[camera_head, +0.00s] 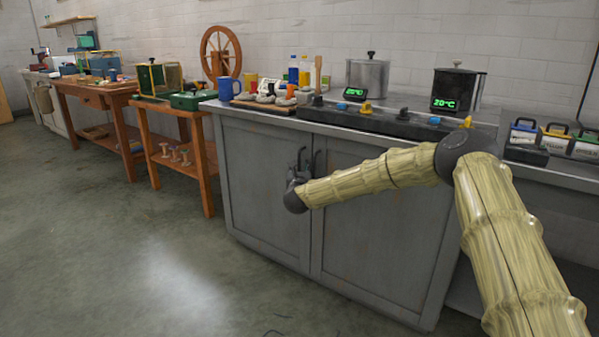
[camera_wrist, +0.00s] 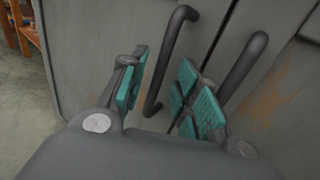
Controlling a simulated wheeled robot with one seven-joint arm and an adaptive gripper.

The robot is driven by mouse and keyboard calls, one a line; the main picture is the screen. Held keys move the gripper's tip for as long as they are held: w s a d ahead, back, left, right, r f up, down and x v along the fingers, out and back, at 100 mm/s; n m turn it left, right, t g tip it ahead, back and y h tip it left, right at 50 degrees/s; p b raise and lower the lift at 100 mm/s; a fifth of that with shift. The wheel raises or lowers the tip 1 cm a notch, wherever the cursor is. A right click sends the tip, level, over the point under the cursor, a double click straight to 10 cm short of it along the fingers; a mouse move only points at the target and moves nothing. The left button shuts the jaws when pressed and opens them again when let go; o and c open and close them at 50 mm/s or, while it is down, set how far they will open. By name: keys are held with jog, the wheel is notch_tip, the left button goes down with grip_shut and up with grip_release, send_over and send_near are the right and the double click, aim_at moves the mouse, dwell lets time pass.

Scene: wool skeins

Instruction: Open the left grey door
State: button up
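The left grey door (camera_head: 262,190) is the left of two doors on the cabinet under the worktop, and it looks closed. Its dark bar handle (camera_wrist: 170,50) stands left of the door seam in the wrist view. My gripper (camera_wrist: 162,88) is open at the doors, with teal pads on both sides of the lower part of this handle. A gap shows between the handle and the pads, though contact is hard to judge. In the head view my gripper (camera_head: 301,168) is small and partly hides the handles.
The right grey door (camera_head: 375,245) has its own handle (camera_wrist: 246,65), close to the right finger. A wooden side table (camera_head: 178,140) stands left of the cabinet. The worktop above holds pots, a blue mug (camera_head: 228,88) and a knob panel. Floor in front of the left door is clear.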

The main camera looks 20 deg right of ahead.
jog(key=shift+x, duration=0.8)
grip_shut()
jog(key=shift+a, duration=0.1)
